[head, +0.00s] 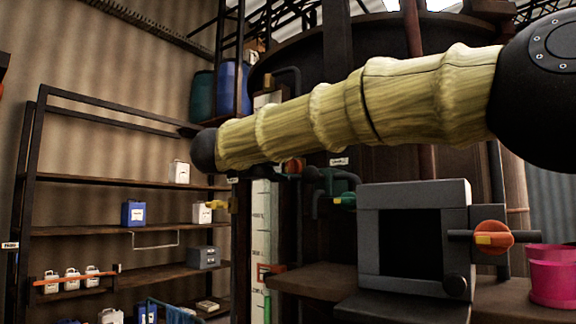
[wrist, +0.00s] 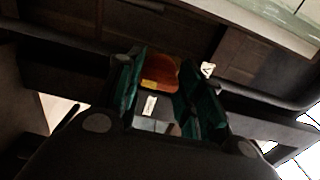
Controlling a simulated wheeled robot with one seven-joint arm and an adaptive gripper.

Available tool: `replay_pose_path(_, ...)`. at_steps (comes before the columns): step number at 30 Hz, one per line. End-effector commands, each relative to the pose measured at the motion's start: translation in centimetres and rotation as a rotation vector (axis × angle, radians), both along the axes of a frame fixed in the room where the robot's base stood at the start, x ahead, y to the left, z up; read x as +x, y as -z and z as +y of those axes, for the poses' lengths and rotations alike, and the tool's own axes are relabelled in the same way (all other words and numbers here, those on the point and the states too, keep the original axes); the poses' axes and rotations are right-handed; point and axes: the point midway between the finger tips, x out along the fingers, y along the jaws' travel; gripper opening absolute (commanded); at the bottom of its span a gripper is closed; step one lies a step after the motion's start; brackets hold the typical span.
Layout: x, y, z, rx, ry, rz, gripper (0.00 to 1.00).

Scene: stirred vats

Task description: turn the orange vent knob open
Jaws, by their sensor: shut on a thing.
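In the wrist view my gripper (wrist: 170,78) has its dark green finger pads on both sides of an orange knob (wrist: 163,74) and is shut on it. The knob has a yellow mark on its left edge. In the head view an orange-red part (head: 292,166) shows just under my arm, close to green parts; I cannot tell surely that it is the same knob. My gripper is not clear in the head view, where my yellow-sleeved arm crosses the picture. Another orange knob (head: 494,238) with a yellow mark sits on a bar at the right, apart from my arm.
A grey box with a dark opening (head: 415,195) stands at front right, beside a pink bucket (head: 553,278). A large dark vat (head: 385,200) rises behind my arm. Shelves (head: 120,232) with jugs line the left wall. A white label (wrist: 207,69) shows near the knob.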

Motion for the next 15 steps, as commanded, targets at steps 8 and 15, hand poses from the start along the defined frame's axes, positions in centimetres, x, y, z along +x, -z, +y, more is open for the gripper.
replay_pose_path(8,-0.03,0.41,0.42,-0.005,-0.005,0.007,0.13)
replay_pose_path(15,-0.01,0.37,0.32,-0.004,-0.004,0.006,0.59)
